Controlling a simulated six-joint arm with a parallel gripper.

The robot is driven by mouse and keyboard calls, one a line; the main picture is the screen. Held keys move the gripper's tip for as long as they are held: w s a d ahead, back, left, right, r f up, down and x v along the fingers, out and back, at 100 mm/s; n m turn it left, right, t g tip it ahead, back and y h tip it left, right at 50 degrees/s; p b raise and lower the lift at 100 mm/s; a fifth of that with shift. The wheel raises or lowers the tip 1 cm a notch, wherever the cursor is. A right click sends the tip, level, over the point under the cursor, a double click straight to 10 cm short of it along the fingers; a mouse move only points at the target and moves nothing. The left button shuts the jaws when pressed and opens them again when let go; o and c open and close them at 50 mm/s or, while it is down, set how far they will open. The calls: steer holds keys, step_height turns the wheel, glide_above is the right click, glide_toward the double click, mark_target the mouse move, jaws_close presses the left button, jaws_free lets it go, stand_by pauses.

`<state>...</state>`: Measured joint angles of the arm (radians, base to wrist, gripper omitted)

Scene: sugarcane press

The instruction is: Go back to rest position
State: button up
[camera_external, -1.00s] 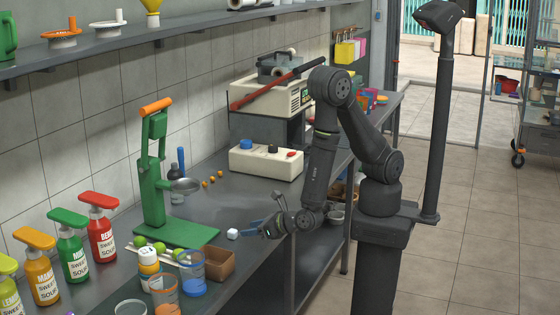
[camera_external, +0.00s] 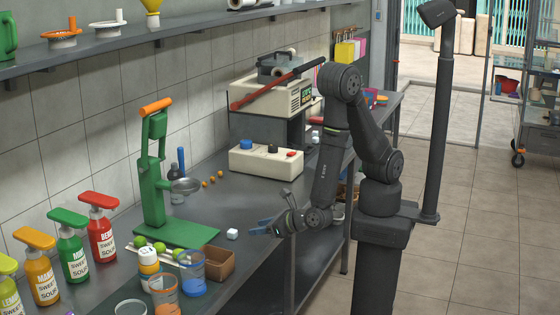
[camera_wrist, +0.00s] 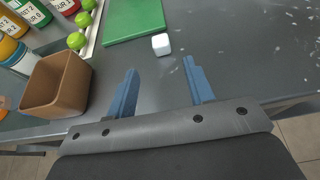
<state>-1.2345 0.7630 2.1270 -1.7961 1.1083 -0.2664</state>
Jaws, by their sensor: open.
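My gripper (camera_external: 264,228) is over the front edge of the grey counter in the external view, near its middle. In the wrist view its two blue fingers (camera_wrist: 160,92) are spread apart with nothing between them. A small white cube (camera_external: 233,234) lies on the counter just beyond the fingers, apart from them. The cube also shows in the wrist view (camera_wrist: 161,44), ahead of the gap between the fingers.
A green press (camera_external: 155,190) stands on the counter to the left. A brown square box (camera_external: 219,263), cups, limes and several sauce bottles (camera_external: 72,246) stand nearby. A cream sealing machine (camera_external: 266,162) is farther back. The counter right of the cube is clear.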

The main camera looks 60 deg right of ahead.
mark_target(236, 232)
steer(key=x, duration=1.1)
steer(key=shift+f, duration=0.25)
steer(key=shift+s+r, duration=0.1)
steer(key=shift+r, duration=0.95)
steer(key=shift+f, duration=0.1)
